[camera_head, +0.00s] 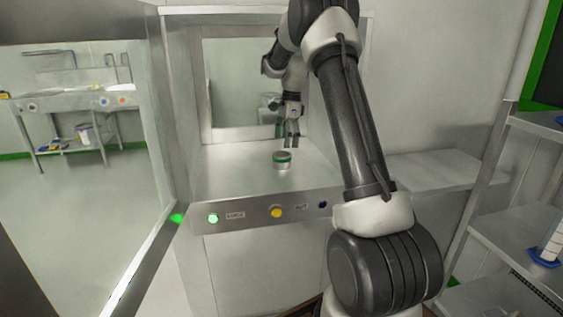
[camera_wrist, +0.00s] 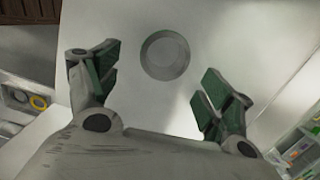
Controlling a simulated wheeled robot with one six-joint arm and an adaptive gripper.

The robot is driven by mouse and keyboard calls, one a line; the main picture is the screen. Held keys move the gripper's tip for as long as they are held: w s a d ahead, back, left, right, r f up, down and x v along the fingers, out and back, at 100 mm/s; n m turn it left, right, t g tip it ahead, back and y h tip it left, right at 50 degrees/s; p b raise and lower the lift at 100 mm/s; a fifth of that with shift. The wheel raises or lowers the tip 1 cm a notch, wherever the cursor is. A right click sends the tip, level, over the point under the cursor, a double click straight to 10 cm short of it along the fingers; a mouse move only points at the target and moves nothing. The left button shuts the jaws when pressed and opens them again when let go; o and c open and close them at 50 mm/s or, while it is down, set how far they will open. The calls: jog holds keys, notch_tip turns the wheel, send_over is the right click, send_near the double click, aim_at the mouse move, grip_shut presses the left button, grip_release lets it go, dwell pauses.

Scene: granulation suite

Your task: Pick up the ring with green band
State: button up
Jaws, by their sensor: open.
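The ring with green band (camera_head: 282,160) is a short metal cylinder with a green stripe, standing on the steel worktop (camera_head: 235,188). My gripper (camera_head: 291,143) points down over the worktop, just above and slightly right of the ring in the head view. In the wrist view my gripper (camera_wrist: 157,82) has its green-padded fingers spread wide and nothing between them. The ring lies beyond the fingertips, towards the top of the picture, and apart from them.
The worktop's front panel has a green-lit button (camera_head: 213,218), a yellow button (camera_head: 277,211) and a dark button (camera_head: 322,204). A back wall with a framed window (camera_head: 240,85) closes the bay. An open glass door (camera_head: 100,170) stands left. Shelves (camera_head: 510,235) stand right. The worktop around the ring is clear.

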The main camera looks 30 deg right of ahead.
aim_at(282, 155)
jog(key=shift+m, duration=0.7)
jog(key=f, duration=0.5)
jog(key=w+a+f, duration=0.1)
jog(key=f, duration=0.1)
jog(key=shift+f, duration=0.2)
jog(key=c, duration=1.3)
jog(key=shift+a+r, duration=0.1)
jog(key=shift+r, duration=0.05)
jog(key=shift+c, duration=0.2)
